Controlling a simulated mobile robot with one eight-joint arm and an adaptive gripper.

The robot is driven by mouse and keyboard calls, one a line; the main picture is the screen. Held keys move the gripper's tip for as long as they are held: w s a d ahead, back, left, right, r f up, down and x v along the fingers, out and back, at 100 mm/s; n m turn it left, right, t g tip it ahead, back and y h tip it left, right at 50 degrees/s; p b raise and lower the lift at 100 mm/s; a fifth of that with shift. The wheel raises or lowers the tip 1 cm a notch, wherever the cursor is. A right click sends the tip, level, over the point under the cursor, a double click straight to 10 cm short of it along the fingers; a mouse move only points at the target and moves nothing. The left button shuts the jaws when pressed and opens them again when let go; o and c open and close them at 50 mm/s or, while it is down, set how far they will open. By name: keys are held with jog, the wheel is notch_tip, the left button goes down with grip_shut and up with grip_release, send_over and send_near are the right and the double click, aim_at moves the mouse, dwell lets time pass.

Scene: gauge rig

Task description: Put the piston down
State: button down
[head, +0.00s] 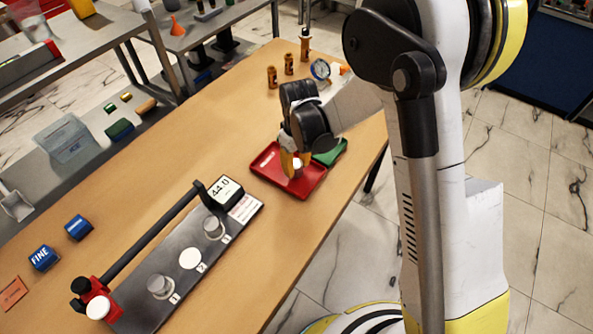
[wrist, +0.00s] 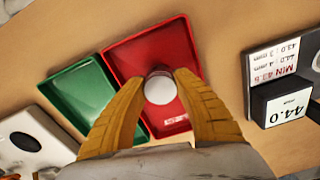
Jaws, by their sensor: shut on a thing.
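My gripper (head: 295,160) is over the red tray (head: 262,160) in the head view, pointing down. In the wrist view its two yellow fingers (wrist: 159,92) are shut on the piston (wrist: 158,89), a small round piece with a pale top face and a dark side. The piston is within the outline of the red tray (wrist: 132,53). I cannot tell whether it touches the tray floor. The green tray (wrist: 75,92) lies beside the red one; my gripper partly hides it in the head view (head: 330,155).
The dark gauge plate (head: 190,251) bears metal cylinders at spots 1 and 3, a pale disc at 2, and a display (head: 225,190) reading 44.0. Blue blocks (head: 43,258) stand at left. Bronze cylinders (head: 272,77) and a dial gauge (head: 320,70) stand behind my gripper.

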jog(key=shift+f, duration=0.55)
jog(key=shift+f, duration=0.2)
jog(key=c, duration=1)
grip_release()
jog(key=shift+r, duration=0.15)
